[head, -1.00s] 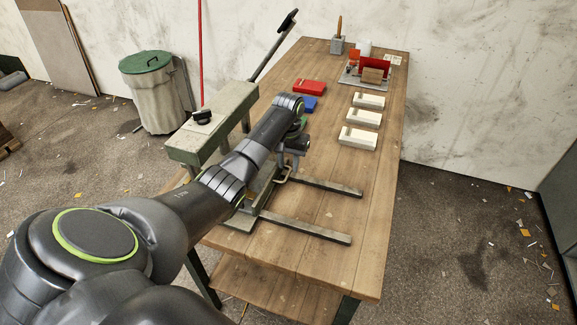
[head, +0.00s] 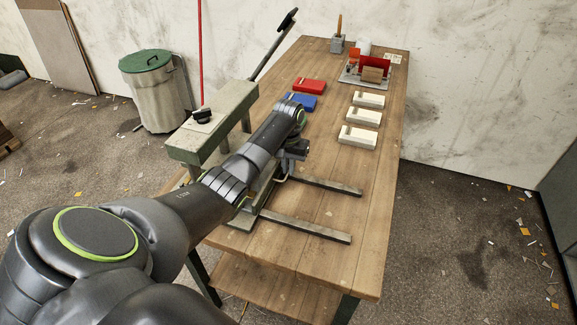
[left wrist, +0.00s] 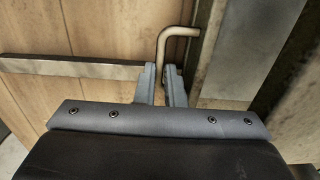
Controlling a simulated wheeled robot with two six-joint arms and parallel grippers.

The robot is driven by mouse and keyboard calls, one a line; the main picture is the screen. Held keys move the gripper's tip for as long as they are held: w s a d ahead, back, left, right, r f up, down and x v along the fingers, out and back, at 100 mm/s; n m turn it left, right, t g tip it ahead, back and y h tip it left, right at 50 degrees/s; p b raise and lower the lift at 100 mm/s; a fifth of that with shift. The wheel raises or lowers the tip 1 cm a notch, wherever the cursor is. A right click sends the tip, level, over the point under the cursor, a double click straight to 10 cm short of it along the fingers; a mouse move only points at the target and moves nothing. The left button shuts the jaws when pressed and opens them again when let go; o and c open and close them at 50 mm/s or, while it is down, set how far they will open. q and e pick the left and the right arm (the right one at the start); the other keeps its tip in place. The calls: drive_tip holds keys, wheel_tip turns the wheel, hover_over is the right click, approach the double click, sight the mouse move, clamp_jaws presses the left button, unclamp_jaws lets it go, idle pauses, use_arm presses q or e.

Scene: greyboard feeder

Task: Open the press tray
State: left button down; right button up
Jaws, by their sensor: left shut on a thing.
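The press (head: 212,122) is a worn grey-green frame at the table's left edge, with a long black lever (head: 272,45) rising from it. Two rails (head: 305,227) run out from its base across the table. The tray itself is mostly hidden behind my left arm in the head view. In the left wrist view a bent metal handle (left wrist: 181,32) comes down between the fingers of my left gripper (left wrist: 161,86), which is shut on it. In the head view the left gripper (head: 286,168) is low beside the press, its fingertips mostly hidden. My right gripper is not in view.
Red (head: 309,84) and blue (head: 302,101) blocks lie beyond my arm. Several cream blocks (head: 357,137) line the table's right side. A fixture with red parts (head: 374,66) stands at the back. The table between the rails and its right edge is clear.

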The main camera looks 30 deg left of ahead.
use_arm(q)
drive_tip(key=w+d, duration=0.1)
drive_tip(key=d, duration=0.3)
drive_tip(key=w+d+p, duration=0.1)
drive_tip(key=d, duration=0.3)
drive_tip(key=w+d+p, duration=0.1)
drive_tip(key=d, duration=0.2)
drive_tip(key=shift+d+r, duration=0.1)
drive_tip(key=shift+d, duration=0.3)
drive_tip(key=w+d+b, duration=0.1)
drive_tip(key=d, duration=0.3)
drive_tip(key=w+d+b, duration=0.1)
drive_tip(key=d, duration=0.3)
drive_tip(key=w+d+b, duration=0.1)
drive_tip(key=d, duration=0.3)
drive_tip(key=shift+d, duration=0.35)
drive_tip(key=c, duration=1.5)
unclamp_jaws()
